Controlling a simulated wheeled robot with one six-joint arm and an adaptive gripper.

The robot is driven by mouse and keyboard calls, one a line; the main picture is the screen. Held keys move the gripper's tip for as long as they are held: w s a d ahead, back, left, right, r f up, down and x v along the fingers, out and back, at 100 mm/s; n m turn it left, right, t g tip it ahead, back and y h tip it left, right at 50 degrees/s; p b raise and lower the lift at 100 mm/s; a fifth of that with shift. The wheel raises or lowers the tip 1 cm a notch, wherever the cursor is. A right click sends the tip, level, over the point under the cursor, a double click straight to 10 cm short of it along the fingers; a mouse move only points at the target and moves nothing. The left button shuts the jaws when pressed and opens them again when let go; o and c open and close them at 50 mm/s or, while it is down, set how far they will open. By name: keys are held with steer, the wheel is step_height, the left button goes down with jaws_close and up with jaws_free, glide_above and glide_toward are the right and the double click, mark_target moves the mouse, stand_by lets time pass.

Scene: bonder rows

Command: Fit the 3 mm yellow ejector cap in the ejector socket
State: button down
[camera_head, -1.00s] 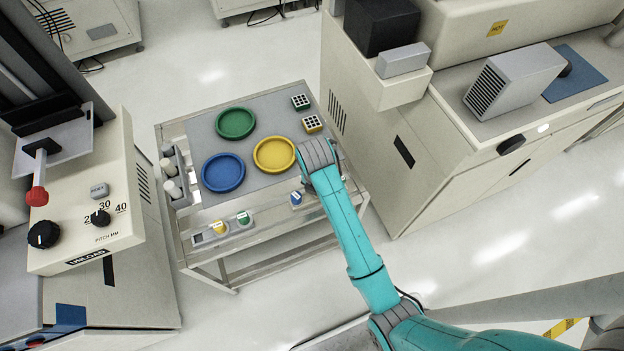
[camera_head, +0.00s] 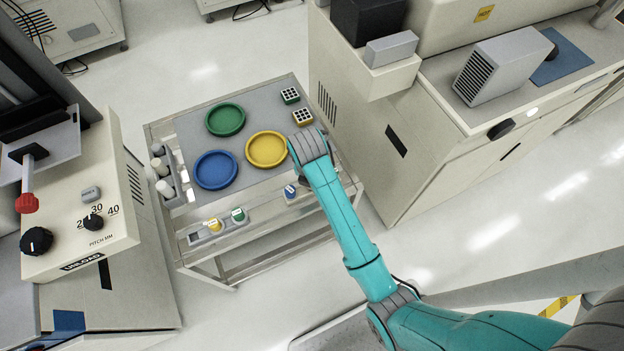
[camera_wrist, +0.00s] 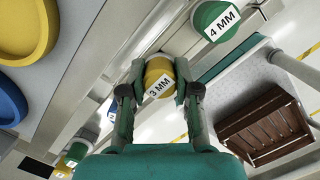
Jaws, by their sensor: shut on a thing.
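My gripper (camera_wrist: 160,97) is shut on the yellow cap (camera_wrist: 158,72) in the wrist view. The cap's white label reads 3 MM and faces the camera. A green cap (camera_wrist: 208,14) labelled 4 MM stands just beyond it, close by. In the head view my wrist covers the gripper and the held cap at the right front of the cart. I cannot make out the ejector socket in either view.
The steel cart (camera_head: 262,231) carries green (camera_head: 225,119), blue (camera_head: 215,169) and yellow (camera_head: 267,148) round trays. A blue cap (camera_head: 290,192) sits left of my wrist. Yellow (camera_head: 213,226) and green (camera_head: 238,215) caps sit front left. A brown crate (camera_wrist: 262,122) lies lower right.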

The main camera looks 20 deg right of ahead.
steer(key=shift+r, duration=3.05)
